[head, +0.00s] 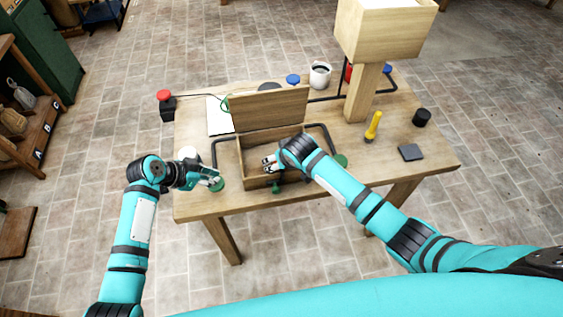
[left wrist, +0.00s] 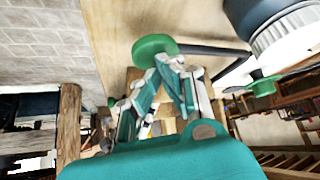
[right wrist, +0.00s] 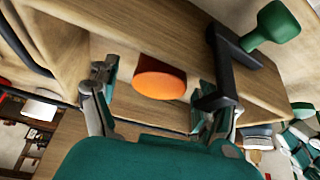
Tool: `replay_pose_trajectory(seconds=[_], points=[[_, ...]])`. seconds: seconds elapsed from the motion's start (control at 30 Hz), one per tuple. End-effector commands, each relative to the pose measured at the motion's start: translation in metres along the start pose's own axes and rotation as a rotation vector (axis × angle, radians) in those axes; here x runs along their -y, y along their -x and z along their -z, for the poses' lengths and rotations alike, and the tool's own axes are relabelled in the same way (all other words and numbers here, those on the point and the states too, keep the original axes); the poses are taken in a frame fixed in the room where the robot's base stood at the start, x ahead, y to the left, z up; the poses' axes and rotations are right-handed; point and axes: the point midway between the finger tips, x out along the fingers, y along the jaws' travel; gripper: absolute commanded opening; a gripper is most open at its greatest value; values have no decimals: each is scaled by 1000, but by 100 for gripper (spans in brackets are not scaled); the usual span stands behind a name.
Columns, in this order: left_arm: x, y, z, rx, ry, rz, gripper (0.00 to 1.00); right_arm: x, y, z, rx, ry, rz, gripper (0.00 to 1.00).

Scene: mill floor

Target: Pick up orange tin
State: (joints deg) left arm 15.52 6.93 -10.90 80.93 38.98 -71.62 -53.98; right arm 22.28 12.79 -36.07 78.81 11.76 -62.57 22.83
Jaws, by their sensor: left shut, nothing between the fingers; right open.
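The orange tin (right wrist: 160,84) shows only in the right wrist view, inside the open wooden box (head: 256,182). In the head view my right arm and gripper hide it. My right gripper (right wrist: 157,70) is open, with a finger on either side of the tin and gaps left between; in the head view the gripper (head: 268,163) is over the box. My left gripper (head: 216,182) is shut and empty at the table's front left, by a green round knob (left wrist: 154,48); its closed fingertips (left wrist: 168,64) show beside that knob in the left wrist view.
The box's raised lid (head: 270,108) stands behind the opening. Black bars with green knobs (head: 340,161) flank the box. A mug (head: 320,74), a yellow-handled tool (head: 373,125), a dark block (head: 410,152) and a wooden hopper (head: 385,35) stand on the table (head: 430,175).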

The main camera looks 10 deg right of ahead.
Motion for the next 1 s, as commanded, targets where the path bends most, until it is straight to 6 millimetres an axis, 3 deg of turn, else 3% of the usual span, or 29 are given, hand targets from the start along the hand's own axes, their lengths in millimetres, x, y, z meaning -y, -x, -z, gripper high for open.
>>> replay_pose_trajectory(seconds=[0.13,0.37,0.87,1.0], points=[[0,0,0,1,0,-1,0,0,-11,0,0,0,0,80],[0,0,0,1,0,-1,0,0,-12,0,0,0,1,80],[0,0,0,1,0,-1,0,0,-12,0,0,0,0,16],[0,0,0,1,0,-1,0,0,-12,0,-1,0,0,16]])
